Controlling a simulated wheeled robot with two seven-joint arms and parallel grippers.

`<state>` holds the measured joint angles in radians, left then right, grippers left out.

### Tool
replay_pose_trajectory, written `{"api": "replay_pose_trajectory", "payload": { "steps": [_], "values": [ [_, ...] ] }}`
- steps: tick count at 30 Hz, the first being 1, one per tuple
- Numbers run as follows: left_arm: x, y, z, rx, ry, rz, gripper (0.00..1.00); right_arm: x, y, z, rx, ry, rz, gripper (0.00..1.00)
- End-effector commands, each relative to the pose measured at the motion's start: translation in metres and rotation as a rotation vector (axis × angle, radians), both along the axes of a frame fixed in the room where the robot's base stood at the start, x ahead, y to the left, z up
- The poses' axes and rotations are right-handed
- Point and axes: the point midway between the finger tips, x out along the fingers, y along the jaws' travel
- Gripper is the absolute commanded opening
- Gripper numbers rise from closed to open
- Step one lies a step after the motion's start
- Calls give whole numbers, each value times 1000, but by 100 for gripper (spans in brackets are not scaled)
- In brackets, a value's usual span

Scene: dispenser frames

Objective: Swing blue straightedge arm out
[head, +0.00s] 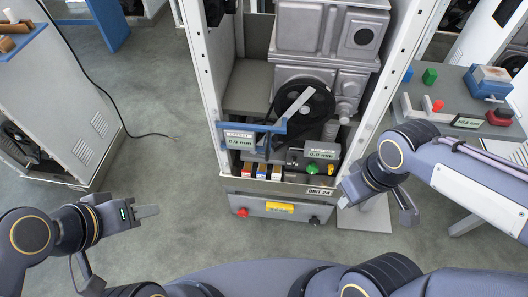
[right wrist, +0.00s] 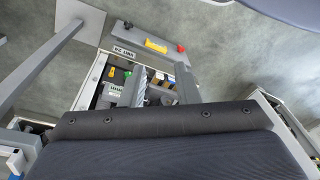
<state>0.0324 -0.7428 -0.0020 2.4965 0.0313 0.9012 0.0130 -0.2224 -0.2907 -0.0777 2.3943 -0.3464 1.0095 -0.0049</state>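The blue straightedge arm (head: 252,127) runs level across the front of the open cabinet in the head view, with a short upright blue end at its right. My right gripper (head: 379,200) is open and empty, to the right of the cabinet's lower front. In the right wrist view I cannot pick out the blue arm.
The cabinet's uprights (head: 205,85) flank the opening. A side bench (head: 450,117) with small blocks stands right. Another cabinet (head: 60,105) stands left. Floor between is clear except a cable.

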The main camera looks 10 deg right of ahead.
Motion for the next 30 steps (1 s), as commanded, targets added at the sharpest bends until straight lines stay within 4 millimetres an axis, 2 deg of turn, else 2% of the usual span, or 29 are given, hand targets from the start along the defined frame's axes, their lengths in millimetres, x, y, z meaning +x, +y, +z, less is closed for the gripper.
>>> {"api": "replay_pose_trajectory", "payload": {
  "steps": [1, 3, 8, 13, 17, 21, 24, 27, 30],
  "values": [
    [0, 0, -11, 0, 0, 0, 36, 6, 0, -21, -89, 59, 109, 28],
    [0, 0, -18, 0, 0, 0, 36, 17, -4, -39, -219, 117, 248, 28],
    [0, 0, -33, 0, 0, 0, 36, 50, -7, -73, -540, 217, 568, 28],
    [0, 0, -49, 0, 0, 0, 36, 98, 9, -101, -922, 266, 909, 28],
    [0, 0, -61, 0, 0, 0, 36, 136, 41, -120, -1238, 259, 1165, 28],
    [0, 0, -74, 0, 0, 0, 36, 169, 93, -142, -1583, 208, 1418, 28],
    [0, 0, -80, 0, 0, 0, 36, 182, 131, -157, -1793, 156, 1559, 28],
    [0, 0, -84, 0, 0, 0, 36, 188, 161, -169, -1945, 108, 1656, 28],
    [0, 0, -86, 0, 0, 0, 36, 190, 178, -176, -2033, 77, 1710, 28]
  ]
}}
